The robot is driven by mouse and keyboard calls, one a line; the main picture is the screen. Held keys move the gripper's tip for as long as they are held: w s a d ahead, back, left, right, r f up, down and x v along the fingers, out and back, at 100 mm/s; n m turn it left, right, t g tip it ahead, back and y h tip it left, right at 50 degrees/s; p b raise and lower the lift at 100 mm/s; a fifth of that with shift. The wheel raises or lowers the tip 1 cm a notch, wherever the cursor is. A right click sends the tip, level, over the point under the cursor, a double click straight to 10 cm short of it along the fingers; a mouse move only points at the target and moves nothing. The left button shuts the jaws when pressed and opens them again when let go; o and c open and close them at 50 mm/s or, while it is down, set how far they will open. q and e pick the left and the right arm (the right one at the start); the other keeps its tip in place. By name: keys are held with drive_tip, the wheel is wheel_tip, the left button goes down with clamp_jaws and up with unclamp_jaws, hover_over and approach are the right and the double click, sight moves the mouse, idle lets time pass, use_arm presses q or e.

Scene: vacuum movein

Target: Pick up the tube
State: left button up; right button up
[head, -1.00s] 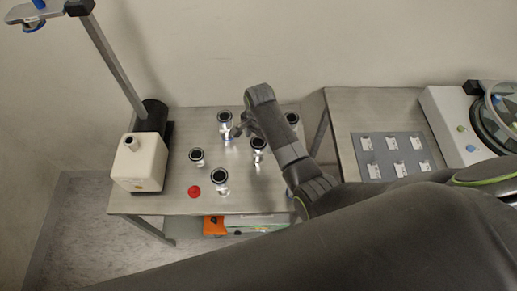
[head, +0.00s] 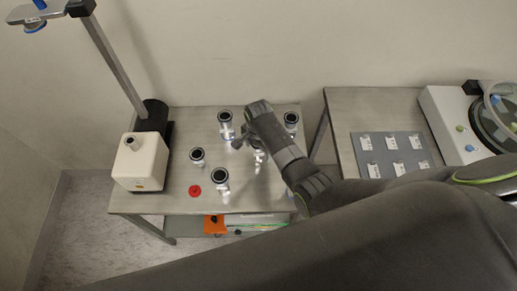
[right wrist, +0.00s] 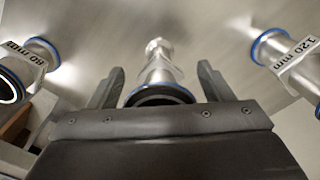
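Several metal tubes with dark-ringed upper ends stand on the left table (head: 150,203). One tube (right wrist: 160,72) lies between the spread fingers of my right gripper (right wrist: 159,70) in the right wrist view, with a visible gap on each side. Its label is not readable. In the head view this tube (head: 260,158) is partly hidden behind my right arm, and my right gripper (head: 242,139) is small and partly covered. Neighbouring tubes labelled 80 mm (right wrist: 28,62) and 120 mm (right wrist: 290,60) flank it. My left gripper is not in view.
Other tubes (head: 225,118), (head: 291,120), (head: 197,156), (head: 220,178) stand close around the gripper. A red disc (head: 195,190) lies near the front. A white device (head: 140,162) with a post stands left. The right table holds a grey mat (head: 390,155) and a pump unit (head: 447,120).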

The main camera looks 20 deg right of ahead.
drive_tip(key=c, duration=0.9)
drive_tip(key=shift+c, duration=0.6)
drive_tip(key=shift+r, duration=0.1)
